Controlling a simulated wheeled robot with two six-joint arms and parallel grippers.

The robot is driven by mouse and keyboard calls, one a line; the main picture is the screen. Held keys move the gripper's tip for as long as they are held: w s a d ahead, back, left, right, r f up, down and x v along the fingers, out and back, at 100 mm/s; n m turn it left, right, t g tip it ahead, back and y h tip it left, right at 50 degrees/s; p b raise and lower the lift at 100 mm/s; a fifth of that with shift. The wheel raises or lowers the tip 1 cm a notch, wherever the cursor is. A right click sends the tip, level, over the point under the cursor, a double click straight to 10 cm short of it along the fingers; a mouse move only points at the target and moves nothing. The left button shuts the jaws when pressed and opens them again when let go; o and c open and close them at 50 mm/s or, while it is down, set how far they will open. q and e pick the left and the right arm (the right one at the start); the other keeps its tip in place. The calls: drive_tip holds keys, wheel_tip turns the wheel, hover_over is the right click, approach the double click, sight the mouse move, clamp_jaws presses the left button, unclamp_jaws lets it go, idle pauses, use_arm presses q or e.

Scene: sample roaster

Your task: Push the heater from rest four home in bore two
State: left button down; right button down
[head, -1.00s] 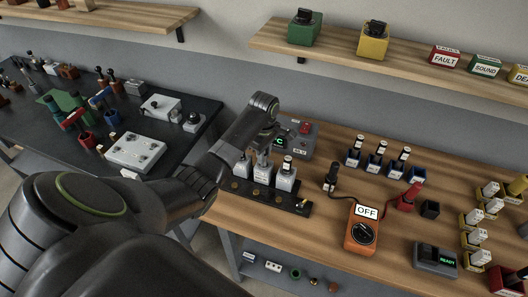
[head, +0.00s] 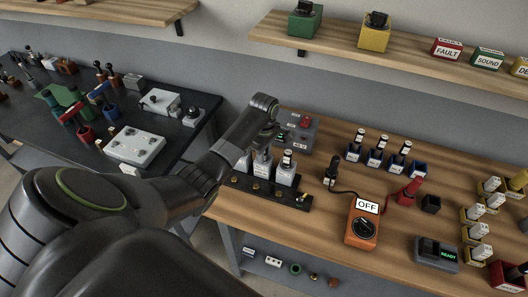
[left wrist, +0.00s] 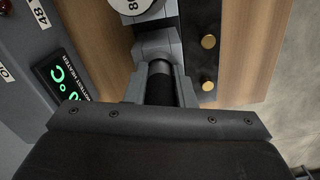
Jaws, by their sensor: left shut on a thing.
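My left gripper (head: 263,148) is over the middle one of the grey metal blocks on a dark strip, at the left end of the wooden bench. In the left wrist view its jaws (left wrist: 160,90) are closed around a dark round heater (left wrist: 160,69), upright above a grey block (left wrist: 157,45). How deep the heater sits in its bore is hidden. Three banded heaters stand in blue rests; the rightmost blue rest (head: 418,169) is empty. My right gripper is out of view.
A grey controller (head: 299,142) with a green display and red button stands just behind the blocks. A black-handled probe (head: 331,173) stands to the right, its cable near an orange box marked OFF (head: 361,230). Brass knobs line the dark strip (head: 270,190).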

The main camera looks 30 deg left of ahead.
use_arm(q)
drive_tip(key=shift+r+p, duration=1.05)
drive_tip(key=shift+r, duration=2)
drive_tip(key=shift+f, duration=0.1)
drive_tip(key=shift+f+b, duration=1.15)
drive_tip(key=shift+f, duration=1.85)
drive_tip(key=shift+r+p, duration=1.2)
drive_tip(key=shift+r, duration=1.9)
